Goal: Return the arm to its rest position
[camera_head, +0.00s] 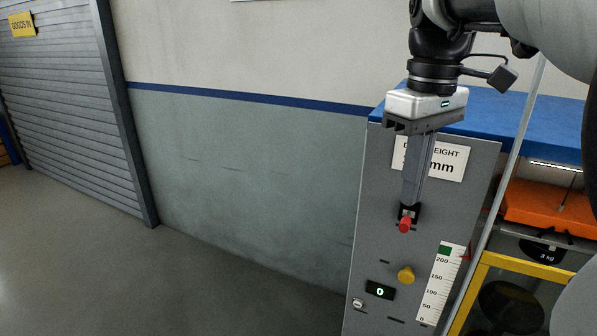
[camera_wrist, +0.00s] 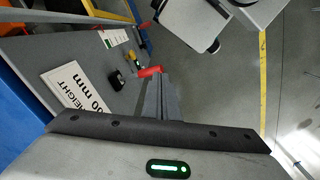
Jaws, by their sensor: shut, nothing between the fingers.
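My gripper (camera_head: 411,200) hangs pointing down in front of a grey control panel (camera_head: 375,215) in the head view. Its fingers are together with nothing between them. A red knob or lever tip (camera_head: 405,225) on a black mount shows right at the fingertips. In the wrist view my gripper (camera_wrist: 162,82) has its fingers pointing up the picture, and the red piece (camera_wrist: 149,72) lies just beside the tips. I cannot tell whether they touch. My arm comes in from the upper right of the head view.
The panel carries a yellow knob (camera_head: 406,275), a small display (camera_head: 380,290) reading 0 and a scale strip (camera_head: 441,284). A blue top (camera_head: 500,112), an orange block (camera_head: 545,208) and a yellow frame (camera_head: 478,285) are at right. The floor (camera_head: 150,285) at left is clear.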

